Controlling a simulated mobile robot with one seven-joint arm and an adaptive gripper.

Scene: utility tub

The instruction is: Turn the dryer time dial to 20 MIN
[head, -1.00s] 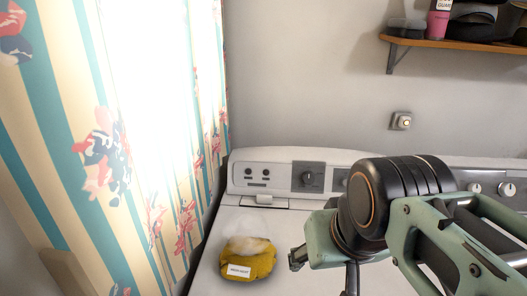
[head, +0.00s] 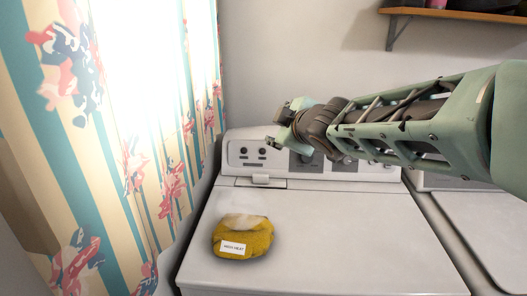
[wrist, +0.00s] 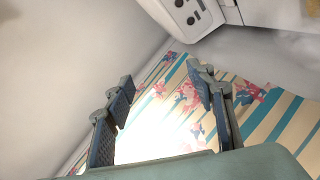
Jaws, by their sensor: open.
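The white dryer (head: 330,225) stands ahead with its raised control panel (head: 240,168) at the back. A dark grey dial plate (head: 299,161) shows on the panel, mostly hidden behind my arm. I cannot read the dial's setting or labels. My gripper (head: 277,127) is open and empty, near the panel's upper edge, up and to the left of the dial plate in the head view. In the wrist view the fingers (wrist: 165,92) are spread apart with nothing between them. The left end of the panel (wrist: 188,16) shows there at the top, beyond the fingers.
A yellow cloth bundle (head: 243,240) with a white label lies on the dryer top. The striped floral curtain (head: 140,150) hangs close on the left. A second white appliance (head: 480,225) stands at the right. A wooden shelf (head: 460,14) is on the wall above.

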